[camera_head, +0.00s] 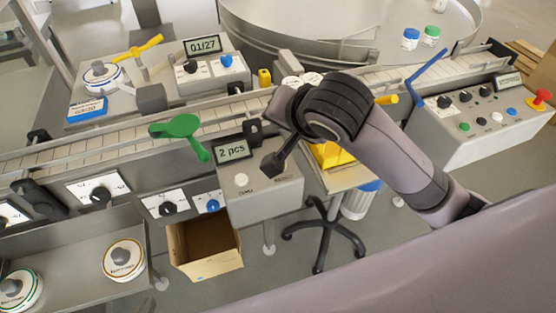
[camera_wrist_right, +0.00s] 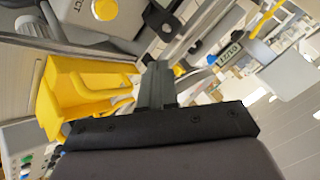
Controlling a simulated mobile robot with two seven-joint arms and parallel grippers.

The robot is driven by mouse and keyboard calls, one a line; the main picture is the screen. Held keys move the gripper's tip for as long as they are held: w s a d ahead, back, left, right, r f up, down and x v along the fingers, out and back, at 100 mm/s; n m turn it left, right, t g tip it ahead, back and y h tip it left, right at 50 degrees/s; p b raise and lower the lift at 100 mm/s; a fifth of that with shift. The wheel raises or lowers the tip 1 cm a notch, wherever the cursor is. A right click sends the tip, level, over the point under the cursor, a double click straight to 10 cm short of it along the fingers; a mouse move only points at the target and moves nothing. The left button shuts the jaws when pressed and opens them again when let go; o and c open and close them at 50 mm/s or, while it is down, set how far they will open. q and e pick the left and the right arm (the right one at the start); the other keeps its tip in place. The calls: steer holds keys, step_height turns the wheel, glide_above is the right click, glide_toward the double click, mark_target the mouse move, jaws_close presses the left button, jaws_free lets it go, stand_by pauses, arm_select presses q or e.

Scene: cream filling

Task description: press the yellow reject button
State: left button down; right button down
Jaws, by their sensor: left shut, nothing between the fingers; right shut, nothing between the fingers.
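The yellow button (camera_wrist_right: 105,9) shows at the upper left of the right wrist view, on a grey box whose printed label ends in "CT". In the head view the control box (camera_head: 285,197) has a "2 pcs" display and a white button (camera_head: 241,180); the yellow button is not visible there, and my gripper hides part of the top. My right gripper (camera_head: 273,166) is over the right part of this box. In the right wrist view its fingers (camera_wrist_right: 157,75) are shut, empty and apart from the yellow button in the picture. I cannot make out my left gripper.
A yellow tray (camera_wrist_right: 62,105) is beside the box. The conveyor (camera_head: 110,138) runs behind it, with a green lever (camera_head: 178,127) at its edge. Another panel with a red button (camera_head: 541,97) stands at right. An open carton (camera_head: 207,265) is below.

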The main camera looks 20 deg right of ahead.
step_height(320, 180, down, 4)
steer(key=shift+d, duration=0.1)
step_height(320, 180, down, 3)
steer(key=shift+r+b, duration=0.2)
steer(key=shift+b, duration=1.05)
steer(key=shift+f+b, duration=0.3)
steer(key=shift+f, duration=0.8)
steer(key=shift+f, duration=0.4)
